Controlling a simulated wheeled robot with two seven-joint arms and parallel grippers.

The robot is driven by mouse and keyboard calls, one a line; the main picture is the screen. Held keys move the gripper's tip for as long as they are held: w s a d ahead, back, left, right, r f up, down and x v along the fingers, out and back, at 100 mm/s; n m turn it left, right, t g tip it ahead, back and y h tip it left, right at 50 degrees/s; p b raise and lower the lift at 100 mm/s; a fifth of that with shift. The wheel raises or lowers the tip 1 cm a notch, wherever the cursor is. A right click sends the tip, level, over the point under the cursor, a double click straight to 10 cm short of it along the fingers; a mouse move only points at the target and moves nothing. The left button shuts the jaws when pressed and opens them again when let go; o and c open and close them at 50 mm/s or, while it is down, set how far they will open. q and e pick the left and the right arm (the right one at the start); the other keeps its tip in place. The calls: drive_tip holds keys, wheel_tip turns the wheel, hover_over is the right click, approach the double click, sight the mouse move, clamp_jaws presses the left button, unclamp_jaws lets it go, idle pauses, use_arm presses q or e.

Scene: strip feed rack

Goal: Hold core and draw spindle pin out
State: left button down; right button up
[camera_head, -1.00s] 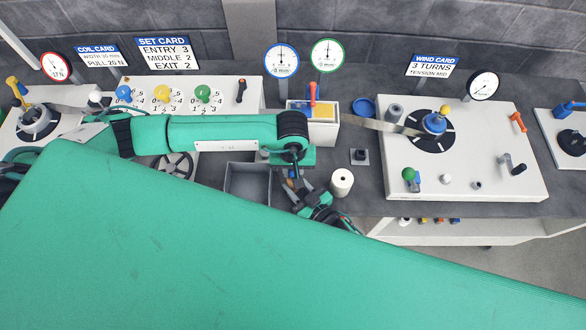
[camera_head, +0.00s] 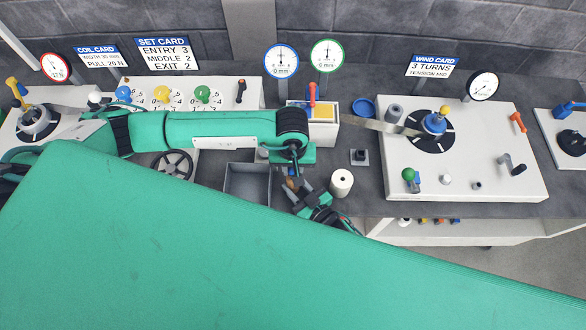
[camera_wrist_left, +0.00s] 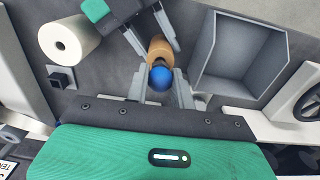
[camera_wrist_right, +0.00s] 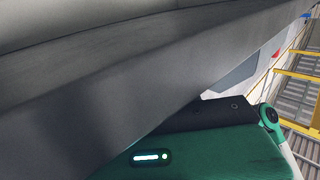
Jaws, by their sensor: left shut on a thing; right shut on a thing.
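The brown cardboard core (camera_wrist_left: 160,48) shows in the left wrist view, between the fingers of my right gripper (camera_wrist_left: 150,32). A blue ball knob (camera_wrist_left: 160,78), the head of the spindle pin, sits at the core's near end. My left gripper (camera_wrist_left: 160,88) is shut on the knob, one finger on each side. The pin's shaft is hidden behind the knob. In the head view my left gripper (camera_head: 293,172) is seen from above, close to my right gripper (camera_head: 308,198); core and knob are tiny there. A large dark surface fills most of the right wrist view.
An open grey bin (camera_head: 247,180) stands just left of the grippers. A white roll (camera_head: 341,182) stands close on their right, with a small black block (camera_head: 360,155) beyond. The white winding station (camera_head: 470,130) is farther right. Much of the foreground is covered by my own green arm.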

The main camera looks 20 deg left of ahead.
use_arm(q)
drive_tip(key=shift+r, duration=2.4)
use_arm(e)
drive_tip(key=shift+s+d+f, duration=0.15)
drive_tip(key=shift+s+f, duration=0.05)
drive_tip(key=shift+f, duration=0.25)
use_arm(q)
drive_tip(key=shift+r, duration=0.1)
wheel_tip(320, 180, up, 7)
use_arm(e)
drive_tip(key=o, duration=0.6)
use_arm(q)
drive_tip(key=shift+w, duration=0.1)
use_arm(e)
drive_tip(key=shift+o, duration=1)
drive_tip(key=shift+w+r, duration=0.2)
drive_tip(key=o, duration=0.5)
drive_tip(key=shift+r, duration=0.1)
drive_tip(key=c, duration=0.7)
